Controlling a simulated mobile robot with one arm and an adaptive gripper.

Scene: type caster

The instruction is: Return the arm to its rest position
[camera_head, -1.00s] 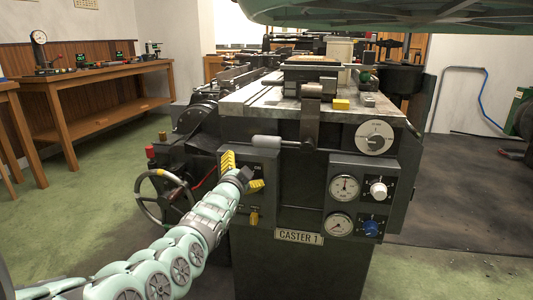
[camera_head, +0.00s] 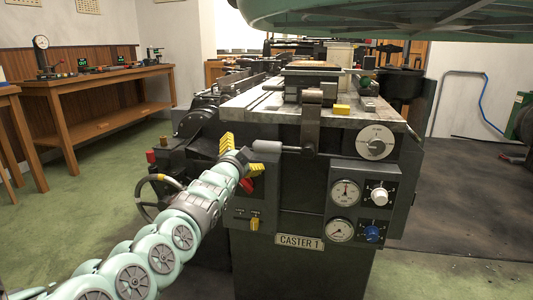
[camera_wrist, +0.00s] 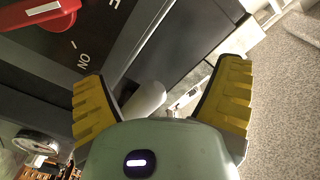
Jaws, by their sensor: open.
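My arm reaches from the lower left of the head view toward the front of the dark machine marked CASTER 1 (camera_head: 283,222). My gripper (camera_head: 242,154), with yellow fingers, is at the upper part of the switch panel, close to the grey cylindrical lever handle (camera_head: 267,146). In the wrist view my gripper (camera_wrist: 162,75) has its yellow fingers spread wide, with nothing held between them. A red switch (camera_wrist: 45,12) marked ON is at the upper left there; the red part also shows below my gripper in the head view (camera_head: 246,185). The handle's light cylinder (camera_wrist: 145,100) appears beyond the fingers.
Gauges and knobs (camera_head: 361,208) are on the machine's front, right of my gripper. A handwheel (camera_head: 152,198) stands left, partly behind my arm. A yellow block (camera_head: 341,109) lies on the machine top. A wooden bench (camera_head: 98,82) is at the left wall, with open green floor before it.

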